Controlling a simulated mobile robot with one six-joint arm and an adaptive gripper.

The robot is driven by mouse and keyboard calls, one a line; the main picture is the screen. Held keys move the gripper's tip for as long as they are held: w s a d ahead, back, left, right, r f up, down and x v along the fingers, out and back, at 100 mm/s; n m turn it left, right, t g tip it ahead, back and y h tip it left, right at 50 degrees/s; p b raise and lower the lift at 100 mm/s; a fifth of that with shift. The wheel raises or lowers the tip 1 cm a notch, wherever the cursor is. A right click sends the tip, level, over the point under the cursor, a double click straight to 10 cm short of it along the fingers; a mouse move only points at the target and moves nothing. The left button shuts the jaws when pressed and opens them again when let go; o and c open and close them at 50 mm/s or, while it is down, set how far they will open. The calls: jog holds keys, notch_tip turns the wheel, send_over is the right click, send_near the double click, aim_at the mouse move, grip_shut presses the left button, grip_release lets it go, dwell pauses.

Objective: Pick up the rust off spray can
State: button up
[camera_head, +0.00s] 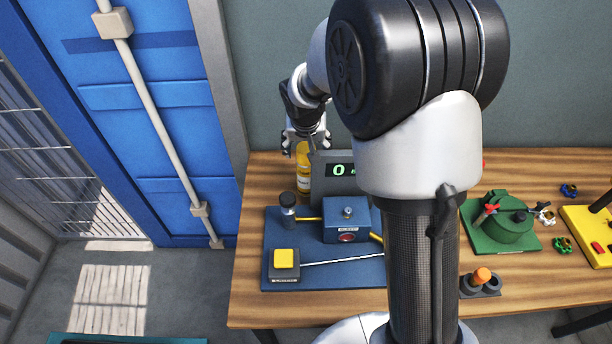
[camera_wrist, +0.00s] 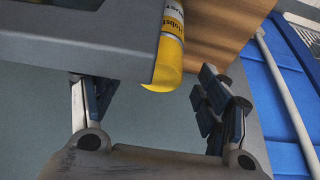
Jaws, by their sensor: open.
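The yellow spray can (camera_head: 303,178) stands upright at the back left of the wooden table, behind the blue board and left of the grey display box. In the wrist view the can (camera_wrist: 170,48) shows partly, yellow with dark lettering and a white part; its far end is cut off by the frame. My gripper (camera_head: 305,143) is at the can's upper part in the head view. In the wrist view my gripper (camera_wrist: 158,95) has its fingers spread wide, with the can's near end ahead of the gap between them. I cannot tell whether a finger touches it.
The grey display box (camera_head: 326,185) stands close beside the can. The blue board (camera_head: 330,271) with a yellow button lies in front. A green device (camera_head: 503,236) and a yellow box (camera_head: 590,225) are to the right. A blue container door (camera_head: 150,120) is at the left.

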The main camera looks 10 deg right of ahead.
aim_at(306, 149)
jog(key=x, duration=0.5)
jog(key=shift+w+a+r+b, duration=0.1)
jog(key=shift+w+b, duration=0.1)
jog(key=shift+b, duration=0.2)
jog(key=shift+c, duration=0.5)
grip_shut()
jog(key=shift+r, duration=0.1)
